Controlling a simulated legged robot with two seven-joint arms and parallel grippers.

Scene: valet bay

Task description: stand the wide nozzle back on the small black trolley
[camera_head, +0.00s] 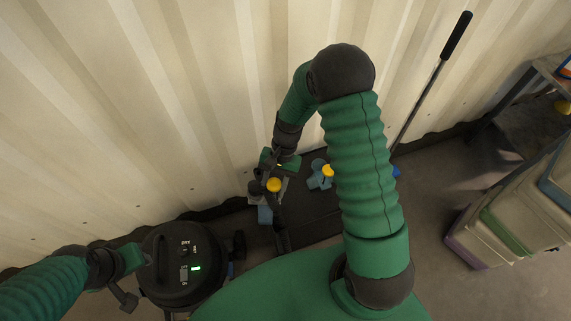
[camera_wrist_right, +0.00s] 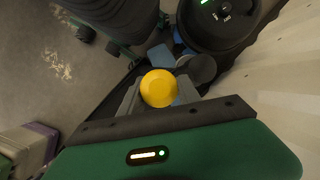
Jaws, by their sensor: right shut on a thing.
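My right gripper (camera_head: 278,184) reaches down beside the wall and is shut on a yellow-capped piece, which I take to be the wide nozzle (camera_head: 274,185). Its round yellow cap (camera_wrist_right: 158,88) sits between the grey fingers in the wrist view, with blue parts showing behind it. The fingers hide much of its body, so I cannot tell whether it touches anything below. The small black trolley (camera_head: 318,226) is a low dark platform under and right of this gripper. My left gripper (camera_head: 124,294) is at the lower left beside the vacuum; its finger opening is unclear.
A second yellow-capped blue piece (camera_head: 320,179) stands at the trolley's far side. A black vacuum (camera_head: 177,274) with a green light stands left of the trolley. A black-handled pole (camera_head: 432,85) leans on the corrugated wall. Grey bins (camera_head: 520,215) and a shelf stand at the right.

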